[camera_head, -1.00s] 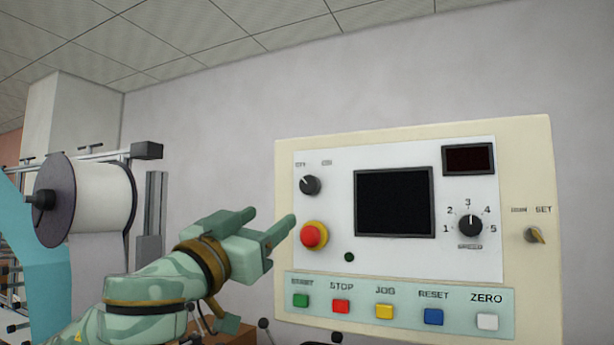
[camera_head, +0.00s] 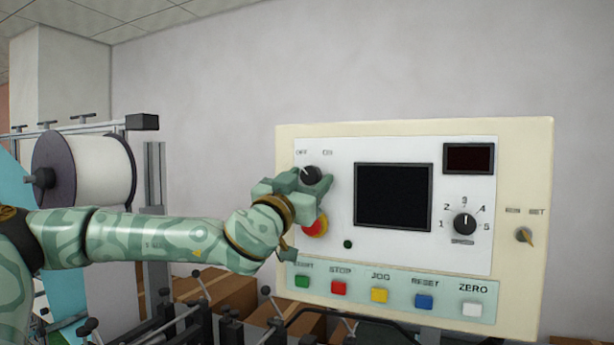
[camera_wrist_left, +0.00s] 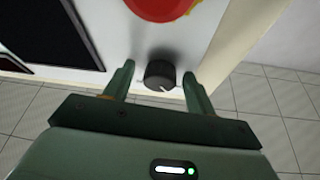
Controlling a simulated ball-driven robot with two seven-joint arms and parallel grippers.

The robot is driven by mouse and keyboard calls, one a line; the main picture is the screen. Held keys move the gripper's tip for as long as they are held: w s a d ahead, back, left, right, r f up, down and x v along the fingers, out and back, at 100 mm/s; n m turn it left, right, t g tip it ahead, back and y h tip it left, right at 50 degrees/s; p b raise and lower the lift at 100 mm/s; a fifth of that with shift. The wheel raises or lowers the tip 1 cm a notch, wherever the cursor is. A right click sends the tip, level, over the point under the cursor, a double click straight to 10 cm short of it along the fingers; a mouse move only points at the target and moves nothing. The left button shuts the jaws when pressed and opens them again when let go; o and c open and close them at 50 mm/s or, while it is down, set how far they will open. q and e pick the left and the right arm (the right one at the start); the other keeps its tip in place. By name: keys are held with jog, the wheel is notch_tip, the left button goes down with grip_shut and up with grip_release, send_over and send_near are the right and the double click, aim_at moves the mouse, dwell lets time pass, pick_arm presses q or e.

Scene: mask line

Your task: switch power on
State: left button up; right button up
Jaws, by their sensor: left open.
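The black power knob (camera_head: 311,175) sits at the upper left of the control panel (camera_head: 403,140), below the OFF and ON labels. Its white pointer leans up and to the left, toward OFF. My left gripper (camera_head: 308,183) is at the knob, partly covering the panel around it. In the left wrist view the knob (camera_wrist_left: 160,72) lies between the two open fingers (camera_wrist_left: 160,82), with a gap visible on each side. I cannot tell whether the fingertips reach past its face. My right gripper is not in view.
A red emergency button (camera_head: 313,227) on a yellow ring sits just below the knob, partly behind my gripper. A dark screen (camera_head: 393,197) is to the right. Coloured buttons run along the bottom, with a speed dial (camera_head: 465,223) at right. A white roll (camera_head: 100,170) stands at left.

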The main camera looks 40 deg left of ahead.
pick_arm(q)
jog(key=shift+c, duration=0.4)
jog(key=c, duration=0.9)
